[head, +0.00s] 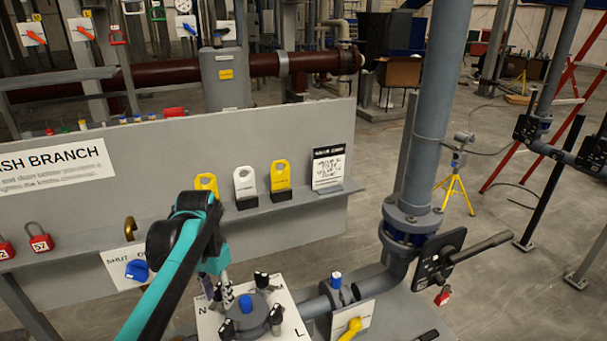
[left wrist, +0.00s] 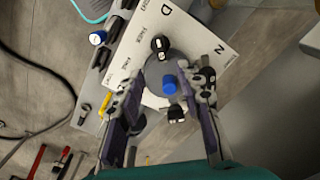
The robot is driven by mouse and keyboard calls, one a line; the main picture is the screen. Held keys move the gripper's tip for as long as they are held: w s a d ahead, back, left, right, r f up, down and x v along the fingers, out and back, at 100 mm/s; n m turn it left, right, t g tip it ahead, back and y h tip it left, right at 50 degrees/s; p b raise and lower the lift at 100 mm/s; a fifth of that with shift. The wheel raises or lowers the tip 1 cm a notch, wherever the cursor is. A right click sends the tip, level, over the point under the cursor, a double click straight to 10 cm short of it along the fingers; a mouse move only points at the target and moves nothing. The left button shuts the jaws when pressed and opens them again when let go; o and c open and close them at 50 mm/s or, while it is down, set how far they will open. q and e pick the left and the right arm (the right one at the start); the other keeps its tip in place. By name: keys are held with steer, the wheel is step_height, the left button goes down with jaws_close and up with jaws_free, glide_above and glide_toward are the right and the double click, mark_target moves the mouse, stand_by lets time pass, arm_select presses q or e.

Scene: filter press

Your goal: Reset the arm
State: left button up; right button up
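My left arm (head: 180,260), teal and black, reaches in from the lower left of the head view. My left gripper (head: 224,290) points down at the left side of a round grey flange with black knobs (head: 252,314) and a blue cap (head: 245,304) at its centre. In the left wrist view the two fingers of the gripper (left wrist: 160,85) are apart. The flange (left wrist: 158,72) and its blue cap (left wrist: 169,85) show between them, with nothing visibly held. I cannot tell if a finger touches a knob. My right gripper is in neither view.
A white lettered plate (head: 290,325) lies under the flange. A grey panel (head: 330,120) behind has a shelf with yellow and white tags (head: 245,183) and a sign (head: 328,168). A tall grey pipe (head: 428,120) with a black lever valve (head: 440,258) stands right.

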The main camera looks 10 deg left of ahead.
arm_select(q)
steer(key=s+d+f+n+t+b, duration=0.1)
steer(key=s+d+f+t+b, duration=0.2)
steer(key=s+d+f+b, duration=0.2)
steer(key=s+d+f+n+t+b, duration=0.1)
steer(key=s+d+f+t+b, duration=0.3)
steer(key=f, duration=0.8)
steer(key=shift+s+d+n+b, duration=0.4)
steer(key=shift+s+d+b, duration=0.25)
steer(key=shift+b, duration=0.5)
steer(key=shift+a, duration=0.15)
